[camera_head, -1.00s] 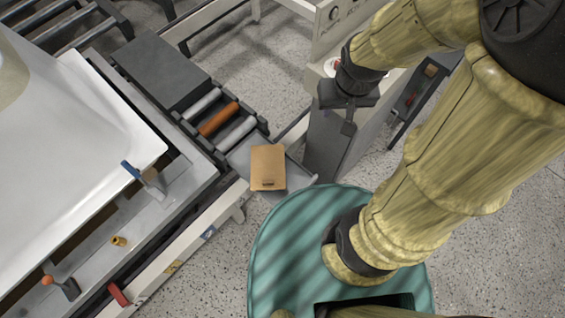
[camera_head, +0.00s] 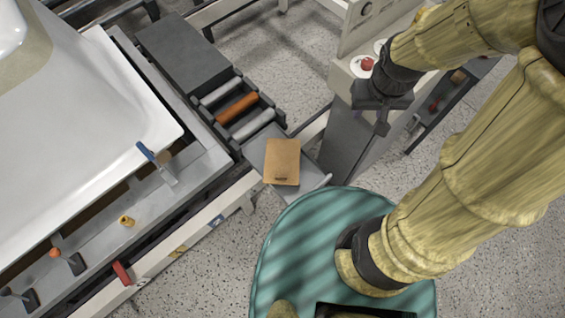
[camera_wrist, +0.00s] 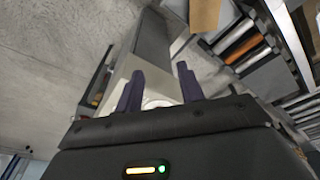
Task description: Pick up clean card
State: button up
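A tan card (camera_head: 282,161) lies on a grey tilted tray (camera_head: 309,187) at the end of a short roller section in the head view. Part of the card (camera_wrist: 205,14) also shows at the top edge of the wrist view. It has a small dark mark near its lower edge. I cannot tell whether it is clean. My gripper (camera_head: 382,120) hangs to the right of the card, apart from it and near a grey pedestal. In the wrist view my gripper (camera_wrist: 160,88) has its two dark fingers spread with nothing between them.
A white bathtub shell (camera_head: 90,120) fills the left, with a blue-handled clamp (camera_head: 157,162) at its edge. Grey and orange rollers (camera_head: 237,107) lie behind the tray. A grey pedestal (camera_head: 350,140) with a red button (camera_head: 367,64) stands close to my gripper.

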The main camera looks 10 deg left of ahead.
jog(key=a+f+n+g+h+b, duration=0.1)
jog(key=a+f+n+b, duration=0.6)
jog(key=a+f, duration=0.7)
jog(key=a+f+n+h+b, duration=0.3)
jog(key=a+f+n+b, duration=0.5)
jog(key=a+f, duration=0.6)
notch_tip(320, 180, down, 4)
jog(key=shift+f+n+g+h, duration=0.2)
jog(key=shift+n+g+h, duration=0.15)
jog(key=shift+n, duration=0.85)
jog(key=shift+s, duration=0.1)
jog(key=b, duration=0.2)
send_near(281, 176)
jog(key=x, duration=0.3)
jog(key=shift+a+f, duration=0.3)
jog(key=shift+d+f, duration=0.1)
jog(key=shift+f, duration=0.1)
jog(key=x, duration=0.5)
jog(key=shift+d, duration=0.25)
